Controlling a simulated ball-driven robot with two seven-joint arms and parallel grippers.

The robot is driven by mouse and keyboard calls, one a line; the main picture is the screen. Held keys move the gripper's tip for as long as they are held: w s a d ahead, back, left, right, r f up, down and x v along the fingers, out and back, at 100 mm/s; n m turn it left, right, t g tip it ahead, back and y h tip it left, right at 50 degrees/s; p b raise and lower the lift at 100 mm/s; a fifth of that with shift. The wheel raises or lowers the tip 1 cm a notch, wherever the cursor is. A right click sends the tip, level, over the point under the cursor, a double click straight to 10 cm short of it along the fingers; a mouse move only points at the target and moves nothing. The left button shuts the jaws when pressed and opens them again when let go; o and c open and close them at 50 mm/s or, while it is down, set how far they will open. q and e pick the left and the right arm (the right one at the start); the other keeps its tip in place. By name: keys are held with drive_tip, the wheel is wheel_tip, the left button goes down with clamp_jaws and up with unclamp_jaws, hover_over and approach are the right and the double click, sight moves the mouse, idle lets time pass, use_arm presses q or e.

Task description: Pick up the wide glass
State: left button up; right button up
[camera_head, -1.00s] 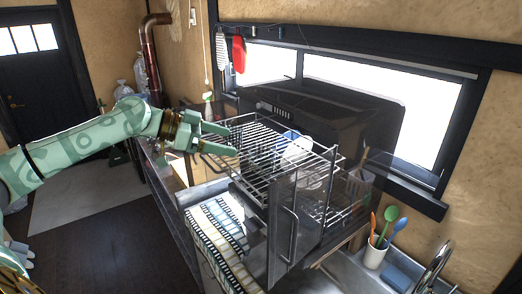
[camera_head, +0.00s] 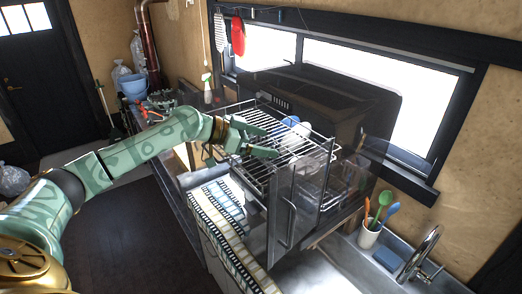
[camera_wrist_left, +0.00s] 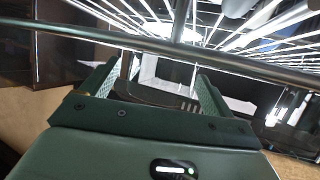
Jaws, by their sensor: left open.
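My left gripper (camera_head: 271,142) is open and empty over the left part of the wire dish rack (camera_head: 268,176), its fingers pointing right. In the left wrist view, its two fingers (camera_wrist_left: 155,82) stand apart with a metal rack bar crossing close in front. A white rounded dish (camera_head: 299,137) and a blue item (camera_head: 290,121) are on the rack's top tier, just right of the fingertips and apart from them. I cannot make out the wide glass for certain; clear shapes in the lower tier are too faint to tell. My right gripper is out of view.
A dark glossy appliance (camera_head: 320,112) stands behind the rack. A glass-like door panel (camera_head: 284,215) with a handle stands in front. A white utensil cup (camera_head: 368,236), blue sponge (camera_head: 388,259) and faucet (camera_head: 424,248) are at the right.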

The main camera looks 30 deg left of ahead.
use_arm(q)
drive_tip(key=c, duration=1.2)
drive_tip(key=shift+o, duration=0.2)
drive_tip(key=shift+r, duration=0.1)
